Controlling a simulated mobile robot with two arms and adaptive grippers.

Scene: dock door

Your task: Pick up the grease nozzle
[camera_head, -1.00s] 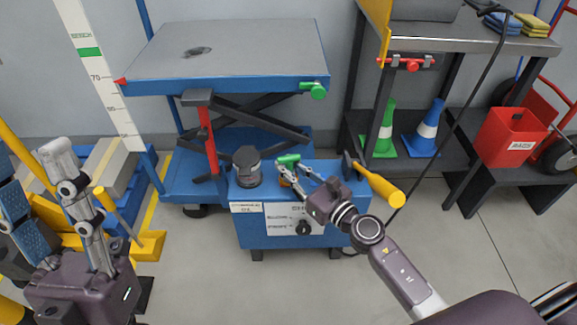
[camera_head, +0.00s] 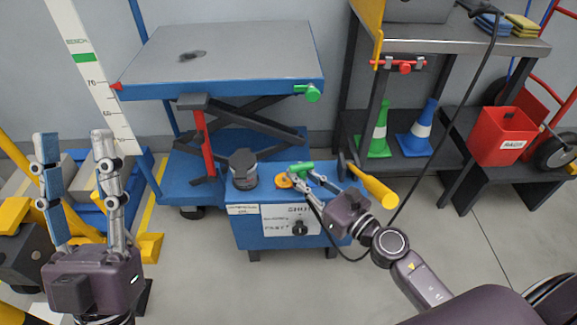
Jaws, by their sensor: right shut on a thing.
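The grease nozzle (camera_head: 301,168) shows as a small green piece above the top of the blue box. My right gripper (camera_head: 305,177) is shut on it and partly hides it. A black hose hangs from near the gripper in front of the box and curves to its right side. My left gripper (camera_head: 75,140) is at the lower left, fingers up and spread apart, empty and far from the nozzle.
The blue box (camera_head: 262,237) bears a dark round can (camera_head: 244,170), an orange disc (camera_head: 284,182) and a yellow-handled tool (camera_head: 373,186). A blue lift table (camera_head: 225,50) stands behind. A shelf with cones (camera_head: 415,130) and a red bin (camera_head: 497,137) are at right.

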